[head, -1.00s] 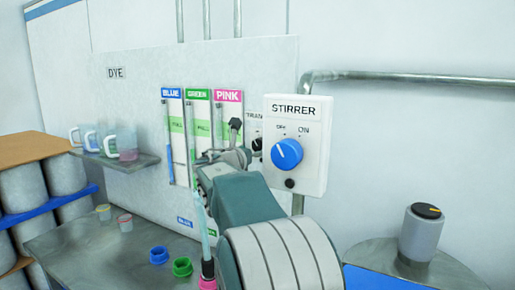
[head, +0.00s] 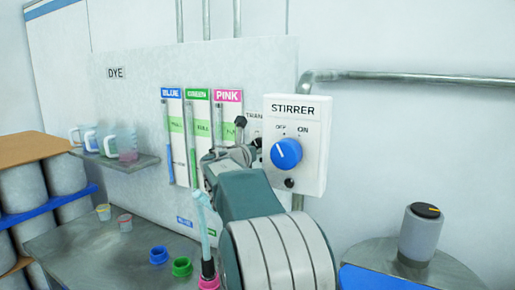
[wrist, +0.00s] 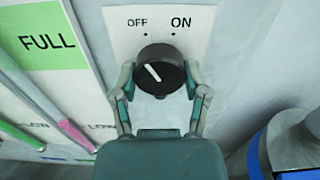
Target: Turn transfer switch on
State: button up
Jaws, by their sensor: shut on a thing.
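The transfer switch is a black round knob (wrist: 160,70) with a white pointer line, below the words OFF and ON on a white plate (wrist: 193,38). The pointer tilts up and left, toward OFF. My gripper (wrist: 158,82) has one finger on each side of the knob and is shut on it. In the head view my gripper (head: 226,155) is at the panel, left of the stirrer box, and the arm hides much of the switch. Only part of its label plate (head: 254,117) shows there.
The white STIRRER box (head: 312,110) with a blue knob (head: 286,153) stands close on the right. Blue, green and pink dye gauges (head: 200,120) are on the left. A shelf with cups (head: 115,158) and a metal counter (head: 80,240) lie further left. A metal drum (head: 420,275) stands right.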

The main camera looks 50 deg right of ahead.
jog(key=shift+m, duration=0.3)
jog(key=m, duration=0.5)
jog(key=shift+w+m, duration=0.15)
jog(key=shift+m, duration=0.15)
jog(key=m, duration=0.5)
jog(key=shift+m, duration=0.3)
jog(key=o, duration=1.1)
jog(key=shift+o, duration=0.2)
